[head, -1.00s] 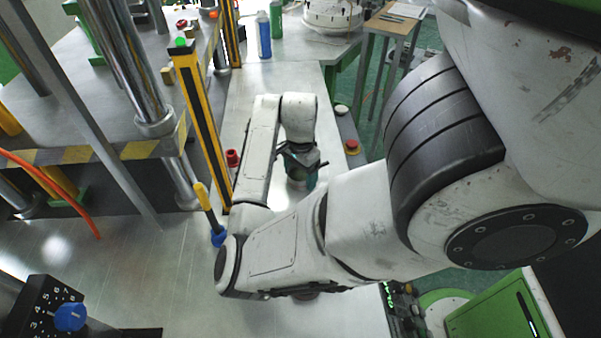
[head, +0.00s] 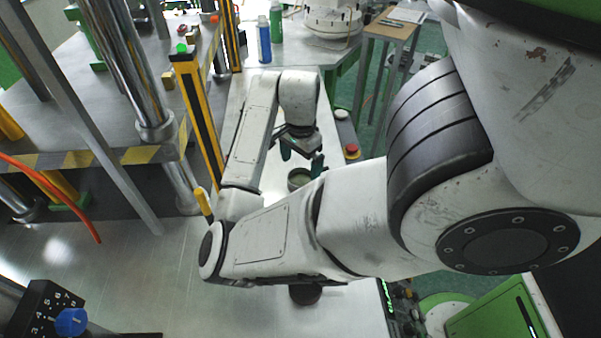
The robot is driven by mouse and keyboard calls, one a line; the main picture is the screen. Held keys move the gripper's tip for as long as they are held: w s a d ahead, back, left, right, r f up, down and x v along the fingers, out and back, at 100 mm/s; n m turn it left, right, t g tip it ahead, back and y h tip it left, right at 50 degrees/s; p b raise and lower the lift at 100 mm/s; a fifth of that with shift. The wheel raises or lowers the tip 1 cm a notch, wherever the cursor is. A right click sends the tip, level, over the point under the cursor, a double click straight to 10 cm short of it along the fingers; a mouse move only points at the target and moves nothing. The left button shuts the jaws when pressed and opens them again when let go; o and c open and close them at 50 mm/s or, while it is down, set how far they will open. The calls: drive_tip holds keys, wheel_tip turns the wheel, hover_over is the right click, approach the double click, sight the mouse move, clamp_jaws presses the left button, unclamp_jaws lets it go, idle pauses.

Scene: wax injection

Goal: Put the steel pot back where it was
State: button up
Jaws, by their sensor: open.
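The steel pot (head: 299,179) stands on the light metal bench top, partly hidden behind my forearm. I see its round dark rim from above. My gripper (head: 301,158) is open, with dark green fingers spread apart. It is just beyond and above the pot in the picture, and nothing shows between its fingers. Whether a fingertip still touches the pot I cannot tell.
A yellow guard post (head: 199,110) stands left of my arm beside the press table. A blue spray can (head: 264,40) and a green one (head: 276,22) stand at the back. A red button (head: 352,150) is at the right edge. A dark round object (head: 305,294) lies below my arm.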

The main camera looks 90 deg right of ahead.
wheel_tip(320, 180, up, 6)
drive_tip(key=shift+f+p, duration=0.1)
drive_tip(key=shift+p, duration=0.35)
idle(0.4)
